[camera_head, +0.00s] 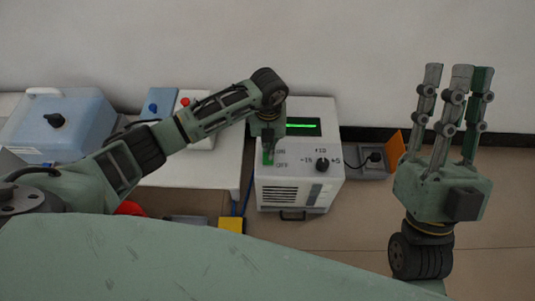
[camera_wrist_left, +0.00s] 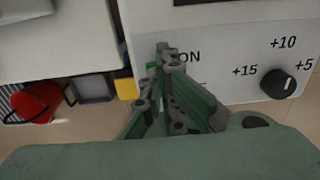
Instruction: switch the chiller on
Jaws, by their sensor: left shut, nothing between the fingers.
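The chiller (camera_head: 300,190) is a white box with vents, ON and OFF lettering, a black dial and a dark display (camera_head: 303,127) showing a bright green line. The dial (camera_head: 322,164) also shows in the left wrist view (camera_wrist_left: 278,84), its mark turned roughly toward +5. My left gripper (camera_head: 268,154) is shut and empty, its fingertips at the panel beside the ON lettering, also in the left wrist view (camera_wrist_left: 164,52). My right gripper (camera_head: 458,72) is open, raised far right, fingers up.
A white table (camera_head: 215,170) left of the chiller carries a blue container (camera_head: 62,125) and a box with a red button (camera_head: 185,101). A grey tray (camera_head: 370,170) and orange panel (camera_head: 394,152) are right of the chiller. Floor in front right is clear.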

